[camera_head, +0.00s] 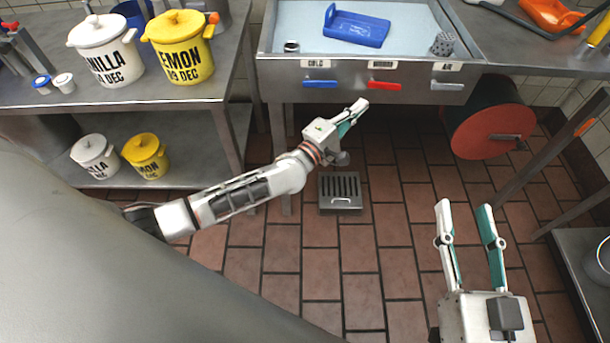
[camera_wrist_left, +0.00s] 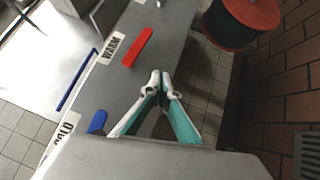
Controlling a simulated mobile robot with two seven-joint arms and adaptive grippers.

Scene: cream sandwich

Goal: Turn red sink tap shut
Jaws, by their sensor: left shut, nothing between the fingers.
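The red tap handle (camera_head: 384,86) is on the sink's front panel, under a label, between a blue handle (camera_head: 319,84) and a white handle (camera_head: 447,87). It lies nearly level, slightly tilted. It also shows in the left wrist view (camera_wrist_left: 138,47), beside the WARM label. My left gripper (camera_head: 358,107) is shut and empty, just below and left of the red handle in the head view. In the left wrist view its closed fingertips (camera_wrist_left: 160,78) are apart from the red handle. My right gripper (camera_head: 464,207) is open and empty over the floor at the lower right.
The sink basin (camera_head: 290,20) holds a blue scoop-like tool (camera_head: 356,27). A red-ended drum (camera_head: 487,131) is under the counter to the right. Vanilla (camera_head: 106,50) and lemon (camera_head: 181,47) pots stand on the left bench. The tiled floor is mostly clear around a drain (camera_head: 340,192).

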